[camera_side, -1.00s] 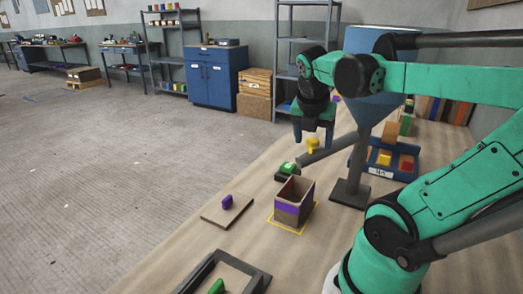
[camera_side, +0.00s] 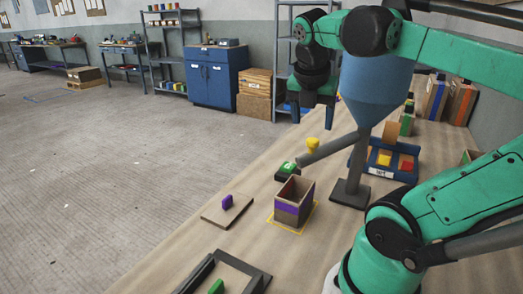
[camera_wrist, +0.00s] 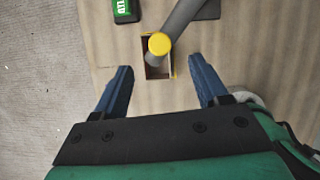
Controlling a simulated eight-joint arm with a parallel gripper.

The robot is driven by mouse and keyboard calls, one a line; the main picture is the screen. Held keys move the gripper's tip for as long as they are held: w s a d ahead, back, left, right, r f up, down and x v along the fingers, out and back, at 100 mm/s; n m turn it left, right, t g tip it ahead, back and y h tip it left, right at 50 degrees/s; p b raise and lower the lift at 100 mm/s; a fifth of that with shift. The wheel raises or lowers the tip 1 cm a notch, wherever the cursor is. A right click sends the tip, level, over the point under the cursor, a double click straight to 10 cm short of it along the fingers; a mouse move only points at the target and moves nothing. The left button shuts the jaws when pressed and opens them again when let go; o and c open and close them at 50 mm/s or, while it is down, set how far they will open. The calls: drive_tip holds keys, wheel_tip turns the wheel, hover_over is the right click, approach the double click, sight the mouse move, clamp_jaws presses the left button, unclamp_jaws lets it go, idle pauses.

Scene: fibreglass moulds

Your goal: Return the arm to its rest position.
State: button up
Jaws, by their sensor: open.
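My gripper (camera_side: 312,112) is in the air at the upper middle of the side view, left of the blue funnel (camera_side: 375,85). Its jaws are open and empty. In the wrist view the two blue fingers of my gripper (camera_wrist: 160,66) stand wide apart. The yellow piece also shows as a round top in the wrist view (camera_wrist: 159,44), above an open box (camera_wrist: 154,72).
The box with a purple band (camera_side: 288,212) stands inside a yellow outline. A green-topped black block (camera_side: 286,171) is behind it. A board (camera_side: 218,215) bears a purple piece (camera_side: 227,201). The blue tray (camera_side: 376,170) stands right of the funnel's stand (camera_side: 350,194). A dark frame (camera_side: 250,274) lies in front.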

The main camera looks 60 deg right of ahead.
drive_tip(key=w+a+f+m+t+y, duration=0.2)
drive_tip(key=w+a+f+m+t, duration=0.1)
drive_tip(key=a+m, duration=0.5)
drive_tip(key=w+a+f+m+t+y, duration=0.2)
drive_tip(key=w+a+f+m, duration=0.3)
drive_tip(key=m, duration=0.6)
drive_tip(key=a+t, duration=0.1)
drive_tip(key=a, duration=0.1)
drive_tip(key=shift+w+a+f+t, duration=0.15)
drive_tip(key=shift+a+f+t, duration=0.05)
drive_tip(key=shift+a+t, duration=0.15)
